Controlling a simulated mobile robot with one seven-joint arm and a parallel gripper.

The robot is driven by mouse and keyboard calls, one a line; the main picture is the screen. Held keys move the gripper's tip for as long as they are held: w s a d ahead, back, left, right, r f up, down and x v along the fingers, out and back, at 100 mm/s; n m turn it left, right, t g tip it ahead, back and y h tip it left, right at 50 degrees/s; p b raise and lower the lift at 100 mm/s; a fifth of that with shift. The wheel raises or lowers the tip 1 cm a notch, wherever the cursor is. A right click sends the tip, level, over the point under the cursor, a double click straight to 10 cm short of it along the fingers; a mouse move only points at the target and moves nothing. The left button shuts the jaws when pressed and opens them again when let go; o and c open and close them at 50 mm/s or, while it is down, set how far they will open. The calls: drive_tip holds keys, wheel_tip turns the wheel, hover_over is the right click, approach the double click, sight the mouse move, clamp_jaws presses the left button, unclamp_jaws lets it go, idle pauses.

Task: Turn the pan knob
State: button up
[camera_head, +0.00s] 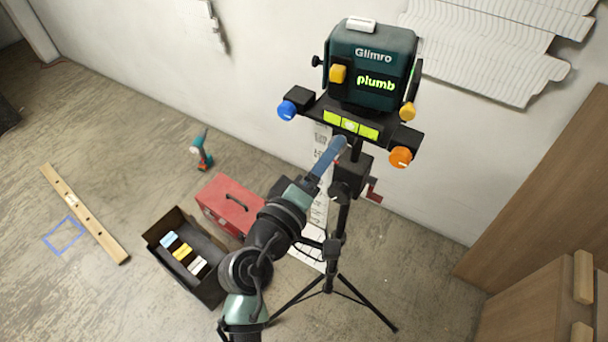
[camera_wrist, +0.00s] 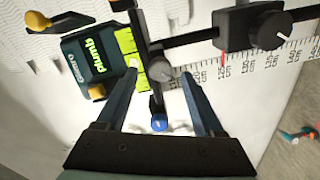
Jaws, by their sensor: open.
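A dark green device (camera_head: 371,62) marked "Glimro" with a lit "plumb" display sits atop a black tripod (camera_head: 334,245). Its crossbar carries a blue knob (camera_head: 287,110) at left and an orange knob (camera_head: 400,157) at right. No label shows which is the pan knob. In the head view my gripper (camera_head: 335,152) hides that knob.
Yellow knobs (camera_head: 338,73) are on the device. On the floor are a red toolbox (camera_head: 231,203), an open box (camera_head: 172,222), a drill (camera_head: 202,152) and a level (camera_head: 85,214). Wooden furniture (camera_head: 535,290) stands right.

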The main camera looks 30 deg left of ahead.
drive_tip(key=s+b, duration=0.2)
drive_tip(key=s, duration=0.8)
drive_tip(key=shift+s+r+b, duration=0.2)
drive_tip(key=shift+s+b, duration=0.1)
drive_tip(key=shift+s, duration=0.05)
drive_tip(key=shift+a, duration=0.1)
drive_tip(key=w+d+r+m+t, duration=0.1)
drive_tip(key=w+d+r+m, duration=0.2)
drive_tip(key=r, duration=0.5)
drive_tip(key=w+d+r+m+t, duration=0.2)
drive_tip(key=w+d+r+m, duration=0.15)
drive_tip(key=r, duration=0.45)
drive_tip(key=w+d+r+m+t, duration=0.1)
drive_tip(key=w+d+r+m, duration=0.15)
drive_tip(key=r, duration=0.55)
drive_tip(key=s+d+r+m+t, duration=0.2)
drive_tip(key=s+d+r+t, duration=0.1)
drive_tip(key=r, duration=0.6)
drive_tip(key=s+d+r+m+t, duration=0.2)
drive_tip(key=s+d+r+m, duration=0.1)
drive_tip(key=r, duration=0.6)
drive_tip(key=shift+s+d+r+t, duration=0.35)
drive_tip(key=shift+s+d, duration=0.4)
drive_tip(key=shift+s, duration=0.45)
drive_tip(key=shift+f, duration=0.15)
